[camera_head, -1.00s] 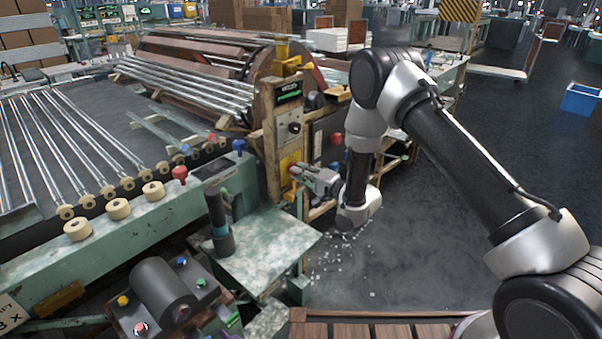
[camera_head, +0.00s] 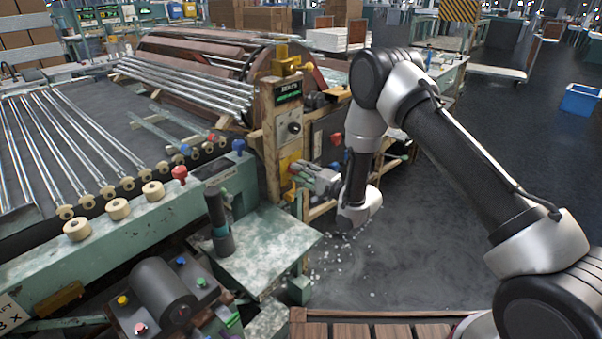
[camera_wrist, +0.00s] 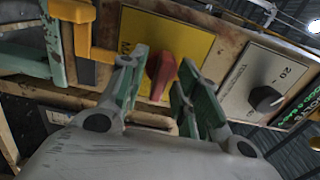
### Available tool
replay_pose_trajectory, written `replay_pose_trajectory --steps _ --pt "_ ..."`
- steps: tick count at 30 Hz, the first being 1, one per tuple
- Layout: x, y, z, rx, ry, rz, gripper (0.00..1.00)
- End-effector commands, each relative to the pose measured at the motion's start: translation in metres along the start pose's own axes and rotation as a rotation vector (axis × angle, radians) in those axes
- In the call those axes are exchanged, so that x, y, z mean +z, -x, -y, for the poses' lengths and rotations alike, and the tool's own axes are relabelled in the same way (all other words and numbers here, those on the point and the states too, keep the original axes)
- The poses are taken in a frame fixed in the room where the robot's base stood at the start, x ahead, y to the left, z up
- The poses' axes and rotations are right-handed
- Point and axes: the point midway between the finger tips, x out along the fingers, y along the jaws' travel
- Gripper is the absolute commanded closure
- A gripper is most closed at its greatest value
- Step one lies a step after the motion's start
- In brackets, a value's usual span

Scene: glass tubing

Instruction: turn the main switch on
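The main switch shows in the wrist view as a red knob (camera_wrist: 161,76) on a yellow plate (camera_wrist: 192,47) with partly hidden lettering. Its handle stands nearly upright in that picture, slightly tilted. My gripper (camera_wrist: 160,70) is open, with one green-padded finger on each side of the red knob. A gap shows on the right; I cannot tell whether the left finger touches it. In the head view my gripper (camera_head: 295,173) is at the yellow plate (camera_head: 286,160) on the front of the wooden post, and hides the knob.
A black dial (camera_wrist: 266,98) on a pale plate sits right of the switch in the wrist view. A yellow bracket (camera_wrist: 78,30) is close on the left. In the head view a green-lit display (camera_head: 288,93) tops the post, and a green table (camera_head: 262,247) stands in front.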

Motion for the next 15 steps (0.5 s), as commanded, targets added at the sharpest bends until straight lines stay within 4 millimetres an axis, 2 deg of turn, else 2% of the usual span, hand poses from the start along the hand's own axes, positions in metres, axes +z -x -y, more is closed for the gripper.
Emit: replay_pose_trajectory --steps 9,11,15 --pt "0.000 0.003 0.000 -0.001 0.001 0.001 0.66" --pt "0.000 0.009 0.000 0.001 0.001 0.000 0.66" --pt "-0.001 0.035 0.000 0.001 -0.001 -0.002 0.66"
